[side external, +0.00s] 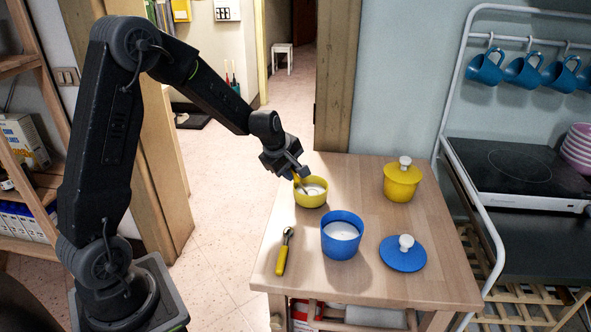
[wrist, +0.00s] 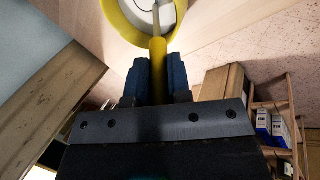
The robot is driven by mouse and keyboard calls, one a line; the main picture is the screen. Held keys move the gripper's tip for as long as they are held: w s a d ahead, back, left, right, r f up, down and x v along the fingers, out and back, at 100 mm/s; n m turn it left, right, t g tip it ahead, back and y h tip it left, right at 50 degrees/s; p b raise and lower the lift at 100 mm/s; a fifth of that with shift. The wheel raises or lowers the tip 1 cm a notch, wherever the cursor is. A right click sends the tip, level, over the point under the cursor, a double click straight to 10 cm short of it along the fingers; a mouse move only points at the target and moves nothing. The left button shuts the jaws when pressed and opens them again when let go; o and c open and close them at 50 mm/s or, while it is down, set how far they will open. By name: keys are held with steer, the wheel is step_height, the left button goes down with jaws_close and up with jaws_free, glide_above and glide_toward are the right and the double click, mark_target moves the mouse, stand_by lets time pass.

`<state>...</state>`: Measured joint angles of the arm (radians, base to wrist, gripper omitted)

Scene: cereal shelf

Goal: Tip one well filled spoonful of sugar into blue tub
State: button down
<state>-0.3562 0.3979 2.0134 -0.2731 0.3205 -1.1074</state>
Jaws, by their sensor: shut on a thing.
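My gripper (side external: 296,174) is shut on the yellow handle of a spoon (wrist: 158,52), above the left rim of an open yellow bowl (side external: 311,203). The spoon's metal part reaches down into the bowl, which holds something white; its tip and any load are not clear. In the wrist view, the yellow bowl (wrist: 112,14) is at the top and the spoon points into it. The open blue tub (side external: 341,245) stands in front and to the right, with white contents visible inside. I cannot tell from looks which white content is sugar.
A blue lid (side external: 403,256) with a white knob lies right of the blue tub. A lidded yellow tub (side external: 402,182) stands at the back right. A yellow-handled utensil (side external: 284,254) lies at the left of the wooden table (side external: 345,292). Blue mugs (side external: 523,72) hang beyond.

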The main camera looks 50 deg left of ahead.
steer(key=shift+s+a, duration=0.25)
steer(key=shift+a, duration=0.1)
steer(key=shift+r, duration=1.3)
stand_by(0.9)
steer(key=shift+w+d+r, duration=0.15)
steer(key=shift+w+d, duration=0.1)
steer(key=shift+w, duration=0.05)
steer(key=shift+w+r+g, duration=0.15)
steer(key=shift+g, duration=0.25)
stand_by(0.9)
